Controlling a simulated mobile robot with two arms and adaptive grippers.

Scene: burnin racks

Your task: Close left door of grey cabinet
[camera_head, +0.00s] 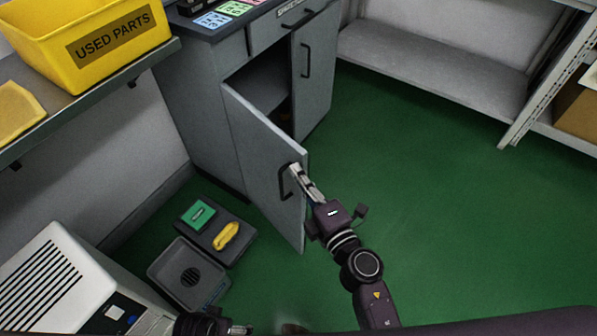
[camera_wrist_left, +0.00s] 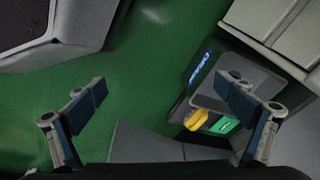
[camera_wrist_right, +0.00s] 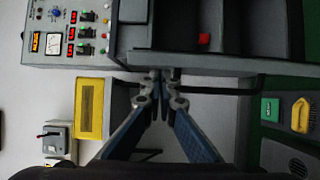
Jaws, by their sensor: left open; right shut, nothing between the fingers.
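The grey cabinet (camera_head: 196,105) stands at the upper middle of the head view. Its left door (camera_head: 255,150) is swung open, and part of the dark inside (camera_head: 262,85) shows behind it. The door has a black handle (camera_head: 286,184) near its free edge. My right gripper (camera_head: 297,170) is shut and empty beside the handle, at the door's outer face; I cannot tell if it touches. Its closed fingers also show in the right wrist view (camera_wrist_right: 160,80). My left gripper (camera_wrist_left: 160,95) is open and empty above the floor, only partly visible at the head view's bottom edge.
The cabinet's right door (camera_head: 315,72) looks shut. Dark trays (camera_head: 213,262) with a green box (camera_head: 198,214) and a yellow item (camera_head: 227,236) lie on the floor left of the door. A white machine (camera_head: 60,275) stands lower left. Green floor (camera_head: 420,190) is clear on the right.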

